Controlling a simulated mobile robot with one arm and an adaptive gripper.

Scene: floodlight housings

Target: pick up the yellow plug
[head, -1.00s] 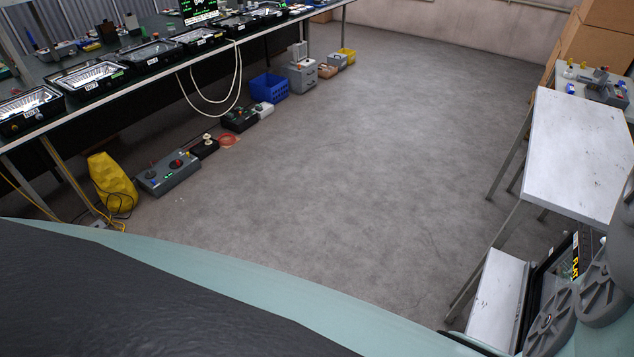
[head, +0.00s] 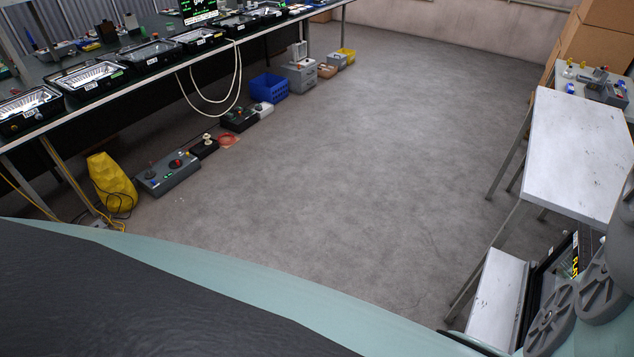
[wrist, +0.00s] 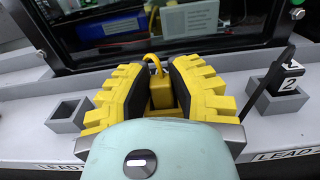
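In the wrist view, the yellow plug (wrist: 160,93) is between the two fingers of my gripper (wrist: 160,82). The fingers are yellow and ribbed with black inner pads. A yellow cable loop (wrist: 152,62) rises from the plug's top. The plug's lower end is hidden behind my pale green gripper body, so I cannot tell what it rests on. In the head view, neither the plug nor my gripper fingers can be made out.
In the wrist view, an empty grey square holder (wrist: 68,116) stands left on the white shelf. A grey holder (wrist: 283,97) with a black lead stands right. A dark-framed housing (wrist: 190,42) is behind. In the head view, a white table (head: 575,150) stands right; the middle floor is clear.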

